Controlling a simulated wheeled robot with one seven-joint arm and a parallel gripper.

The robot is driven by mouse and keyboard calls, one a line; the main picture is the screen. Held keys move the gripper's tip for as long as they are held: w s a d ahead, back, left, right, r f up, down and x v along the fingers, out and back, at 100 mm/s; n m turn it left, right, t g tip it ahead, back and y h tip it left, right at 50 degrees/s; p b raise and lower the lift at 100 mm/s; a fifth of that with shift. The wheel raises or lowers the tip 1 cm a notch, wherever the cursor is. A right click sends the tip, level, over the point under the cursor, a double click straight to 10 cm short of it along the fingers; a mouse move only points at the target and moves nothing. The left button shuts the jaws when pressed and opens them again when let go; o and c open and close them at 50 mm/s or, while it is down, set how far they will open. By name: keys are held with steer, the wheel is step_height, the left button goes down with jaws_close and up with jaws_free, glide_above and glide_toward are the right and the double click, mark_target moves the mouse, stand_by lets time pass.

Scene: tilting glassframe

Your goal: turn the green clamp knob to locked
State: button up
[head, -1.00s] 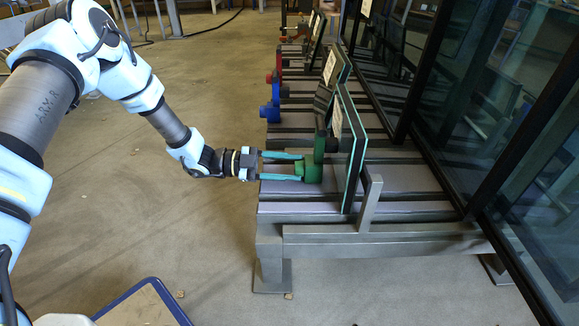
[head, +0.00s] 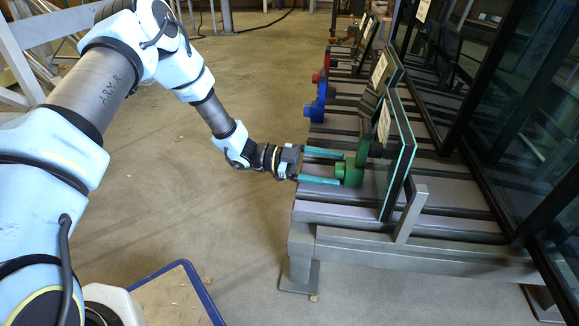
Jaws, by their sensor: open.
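The green clamp knob (head: 351,173) is a short round knob with a darker green upright bar (head: 362,151) beside it. It sits at the near-left face of the nearest glass panel (head: 397,150). My gripper (head: 342,168) reaches in from the left with two teal fingers spread apart. The upper fingertip is by the bar and the lower one is by the knob's lower side. I cannot tell whether either finger touches. The knob's far side is hidden, and I cannot read its lock position.
A blue clamp (head: 316,104) and a red one (head: 319,77) stand farther back along the slatted grey rack (head: 330,212). A metal upright (head: 410,213) stands right of the near panel. Large dark glass panes (head: 530,100) fill the right.

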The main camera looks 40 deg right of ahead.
steer(key=n+b, duration=0.1)
steer(key=n, duration=0.2)
steer(key=shift+w+f, duration=0.1)
steer(key=shift+f, duration=0.05)
steer(key=w+a+h+p, duration=0.1)
steer(key=w+a+p, duration=0.6)
steer(key=w, duration=0.1)
steer(key=shift+w+a+f+t, duration=0.25)
steer(key=shift+w+t, duration=0.1)
steer(key=shift+t, duration=0.05)
